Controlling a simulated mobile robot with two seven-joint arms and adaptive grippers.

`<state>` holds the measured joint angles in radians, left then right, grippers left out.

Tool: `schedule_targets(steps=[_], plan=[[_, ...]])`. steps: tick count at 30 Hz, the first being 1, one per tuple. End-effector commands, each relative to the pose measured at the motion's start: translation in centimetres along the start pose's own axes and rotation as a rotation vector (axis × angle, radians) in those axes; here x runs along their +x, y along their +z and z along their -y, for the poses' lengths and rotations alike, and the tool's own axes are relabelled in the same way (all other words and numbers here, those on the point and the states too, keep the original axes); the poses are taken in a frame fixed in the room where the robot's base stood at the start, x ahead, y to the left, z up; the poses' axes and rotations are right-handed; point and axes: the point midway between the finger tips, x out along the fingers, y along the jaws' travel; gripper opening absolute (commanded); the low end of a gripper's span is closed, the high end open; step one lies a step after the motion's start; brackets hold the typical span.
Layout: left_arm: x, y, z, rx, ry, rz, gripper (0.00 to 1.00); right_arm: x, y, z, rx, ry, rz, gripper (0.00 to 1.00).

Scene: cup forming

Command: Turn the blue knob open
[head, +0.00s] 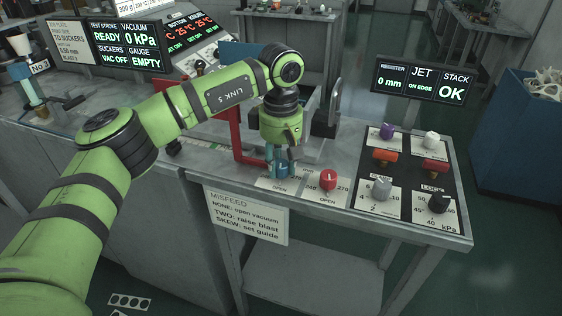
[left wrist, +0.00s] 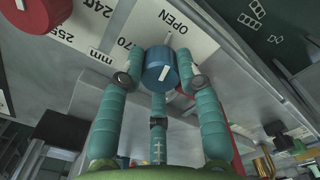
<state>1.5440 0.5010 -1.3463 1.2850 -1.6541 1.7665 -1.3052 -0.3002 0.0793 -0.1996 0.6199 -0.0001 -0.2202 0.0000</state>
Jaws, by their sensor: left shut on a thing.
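The blue knob (head: 283,170) stands on a white plate marked OPEN at the front of the metal bench. My left gripper (head: 282,164) reaches down over it from above, its teal fingers around the knob. In the left wrist view the blue knob (left wrist: 162,68) sits between the fingertips of my left gripper (left wrist: 160,78), which are shut on it. A white pointer line shows on the knob's top, slanted in the wrist view. My right gripper is not in view.
A red knob (head: 328,180) stands just right of the blue one. A red bracket (head: 240,130) rises close on the left. A dark panel (head: 412,180) with several knobs and switches lies to the right. A MISFEED sign (head: 246,215) hangs on the bench front.

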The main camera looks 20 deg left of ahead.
Motion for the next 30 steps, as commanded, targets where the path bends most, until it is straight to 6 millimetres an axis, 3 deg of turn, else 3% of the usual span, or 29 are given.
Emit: schedule_targets(steps=[4, 5, 6, 16, 20, 30], plan=[[0.1, 0.1, 0.1, 0.003, -0.005, 0.001, 0.02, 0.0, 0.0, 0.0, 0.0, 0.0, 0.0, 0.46], [0.2, 0.1, 0.1, 0.003, -0.005, 0.001, 0.42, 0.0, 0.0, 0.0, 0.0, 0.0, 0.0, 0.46], [0.1, 0.1, 0.1, 0.003, -0.005, 0.001, 0.58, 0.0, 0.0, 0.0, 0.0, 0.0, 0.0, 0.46], [0.0, 0.0, 0.0, 0.001, -0.001, 0.0, 0.58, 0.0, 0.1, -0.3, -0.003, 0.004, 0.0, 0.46], [-0.9, 0.0, -0.1, 0.001, 0.001, 0.0, 0.58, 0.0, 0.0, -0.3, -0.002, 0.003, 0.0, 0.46], [-7.8, 0.0, -0.1, 0.0, 0.002, -0.002, 0.58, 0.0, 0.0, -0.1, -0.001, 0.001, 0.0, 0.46]])
